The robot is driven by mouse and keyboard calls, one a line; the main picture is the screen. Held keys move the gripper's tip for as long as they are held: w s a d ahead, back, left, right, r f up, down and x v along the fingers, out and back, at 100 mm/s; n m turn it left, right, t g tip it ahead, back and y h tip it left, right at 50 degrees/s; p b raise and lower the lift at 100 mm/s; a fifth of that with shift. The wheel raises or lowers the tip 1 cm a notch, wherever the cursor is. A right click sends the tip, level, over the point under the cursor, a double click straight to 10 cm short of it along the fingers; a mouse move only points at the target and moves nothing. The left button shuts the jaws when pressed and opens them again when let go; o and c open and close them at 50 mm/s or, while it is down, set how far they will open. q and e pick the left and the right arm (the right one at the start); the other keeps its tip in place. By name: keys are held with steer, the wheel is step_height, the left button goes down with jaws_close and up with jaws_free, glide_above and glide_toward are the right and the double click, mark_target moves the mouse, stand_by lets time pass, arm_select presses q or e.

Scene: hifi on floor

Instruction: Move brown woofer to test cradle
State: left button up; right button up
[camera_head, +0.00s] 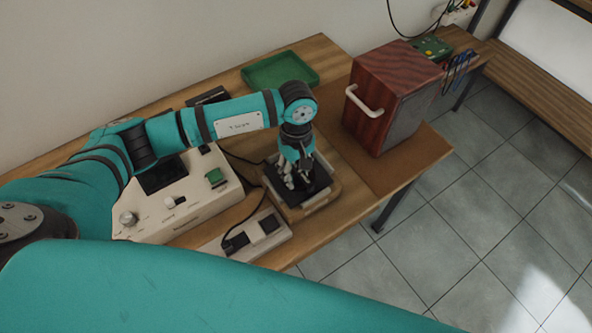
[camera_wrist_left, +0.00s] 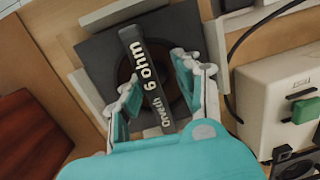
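The woofer shows in the left wrist view as a black square frame (camera_wrist_left: 98,52) with a dark brown round cone, crossed by a grey bar (camera_wrist_left: 152,80) lettered "6 ohm". It sits inside a shallow wooden cradle (camera_head: 325,198) with pale inner edges, on the bench in the head view. My left gripper (camera_head: 298,180) points down over it. In the left wrist view its fingers (camera_wrist_left: 155,80) stand apart on either side of the bar, with gaps visible. Part of the woofer is hidden by the fingers. My right gripper is not in view.
A red-brown wooden speaker cabinet (camera_head: 385,95) with a white handle is at the right. A green tray (camera_head: 280,70) lies behind. A black cable runs beside the cradle.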

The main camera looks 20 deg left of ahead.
arm_select(q)
step_height(320, 180, up, 12)
steer(key=w, duration=0.1)
steer(key=shift+w+a, duration=0.25)
steer(key=shift+w, duration=0.05)
steer(key=shift+r, duration=0.15)
step_height(320, 180, up, 8)
steer(key=p, duration=0.3)
stand_by(0.5)
stand_by(0.4)
